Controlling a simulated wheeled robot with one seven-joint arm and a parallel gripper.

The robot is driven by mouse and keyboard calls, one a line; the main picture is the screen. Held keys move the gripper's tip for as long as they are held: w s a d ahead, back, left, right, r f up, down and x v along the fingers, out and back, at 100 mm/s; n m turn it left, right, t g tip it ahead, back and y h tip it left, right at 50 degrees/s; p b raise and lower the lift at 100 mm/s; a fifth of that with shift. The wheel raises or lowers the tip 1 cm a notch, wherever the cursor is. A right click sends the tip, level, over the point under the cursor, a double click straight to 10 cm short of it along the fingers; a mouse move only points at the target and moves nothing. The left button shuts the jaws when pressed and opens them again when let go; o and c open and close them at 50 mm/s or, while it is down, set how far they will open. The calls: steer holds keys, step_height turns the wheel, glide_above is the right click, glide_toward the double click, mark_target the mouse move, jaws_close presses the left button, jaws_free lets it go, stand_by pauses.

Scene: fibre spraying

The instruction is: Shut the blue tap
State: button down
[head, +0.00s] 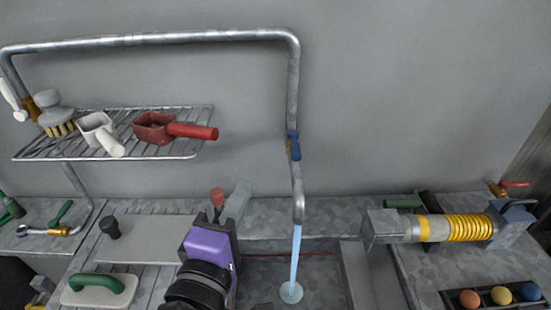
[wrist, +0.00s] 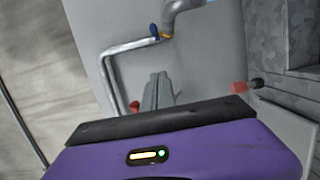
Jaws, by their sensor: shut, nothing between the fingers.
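The blue tap (head: 293,147) has a short blue handle on a brass fitting, on the vertical part of a grey pipe (head: 291,85). The handle lies roughly along the pipe. A pale blue stream of water (head: 295,255) runs from the pipe's end. In the wrist view the tap (wrist: 154,31) shows at the top, beyond the fingers. My gripper (head: 241,190) is shut and empty, below and left of the tap in the head view and apart from it. Its grey fingers also show in the wrist view (wrist: 158,80).
A wire shelf (head: 60,149) with a brush, a white scoop and a red scoop (head: 155,127) is at the left. A machine with a yellow coil (head: 467,227) stands at the right, near several coloured balls (head: 501,295). The wall area right of the pipe is clear.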

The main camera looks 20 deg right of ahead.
mark_target(294, 145)
steer(key=shift+f, duration=0.1)
stand_by(0.3)
steer(key=w+d+p, duration=0.3)
steer(key=w+d, duration=0.3)
steer(key=d, duration=0.3)
steer(key=shift+w+d, duration=0.2)
steer(key=shift+d, duration=0.2)
steer(key=shift+s+d+p, duration=0.35)
steer(key=shift+s+d, duration=0.05)
steer(key=shift+d, duration=0.05)
steer(key=shift+w+a, duration=0.1)
